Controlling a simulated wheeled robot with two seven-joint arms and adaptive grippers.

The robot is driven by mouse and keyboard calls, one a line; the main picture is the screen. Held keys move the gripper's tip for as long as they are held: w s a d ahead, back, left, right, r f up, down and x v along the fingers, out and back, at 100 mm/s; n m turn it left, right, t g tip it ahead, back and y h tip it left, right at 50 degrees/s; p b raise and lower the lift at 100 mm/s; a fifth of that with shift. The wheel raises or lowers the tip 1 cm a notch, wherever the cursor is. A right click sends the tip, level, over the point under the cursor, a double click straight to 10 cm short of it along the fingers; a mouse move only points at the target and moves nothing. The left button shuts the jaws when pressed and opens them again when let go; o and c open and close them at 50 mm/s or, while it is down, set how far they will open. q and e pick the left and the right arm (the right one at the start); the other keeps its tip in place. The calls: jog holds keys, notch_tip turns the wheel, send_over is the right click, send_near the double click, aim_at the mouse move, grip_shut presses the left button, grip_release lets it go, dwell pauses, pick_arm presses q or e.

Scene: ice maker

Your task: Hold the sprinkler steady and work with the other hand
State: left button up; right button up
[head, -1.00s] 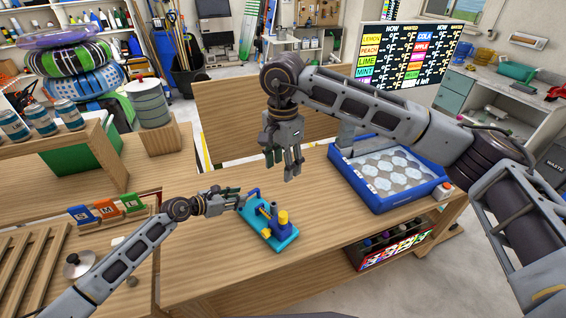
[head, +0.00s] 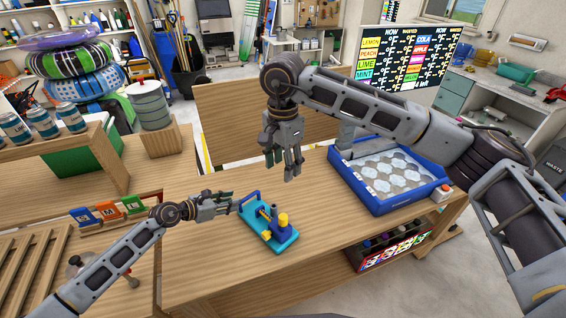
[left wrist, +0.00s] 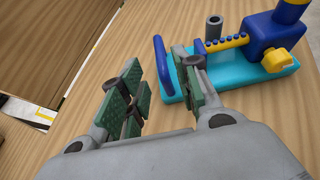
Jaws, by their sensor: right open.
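The sprinkler (head: 286,240) has a teal base with blue and yellow parts and a blue handle bar at its left end. It stands upright on the wooden table. My left gripper (head: 234,202) is just left of the handle end. In the left wrist view its green-padded fingers (left wrist: 162,88) are spread apart with nothing gripped, and the sprinkler's blue handle (left wrist: 162,66) shows beyond the gap between them. Whether a finger touches the sprinkler, I cannot tell. My right gripper (head: 284,165) hangs open and empty above the table, behind the sprinkler.
Coloured lettered cards (head: 108,211) and a wooden slatted rack (head: 35,265) are at left. The table in front of the sprinkler is clear.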

pick_arm(q)
jog(key=o, duration=0.6)
jog(key=shift+c, duration=0.2)
jog(key=v, duration=1.2)
dwell(0.4)
jog(key=shift+a, duration=0.1)
dwell(0.5)
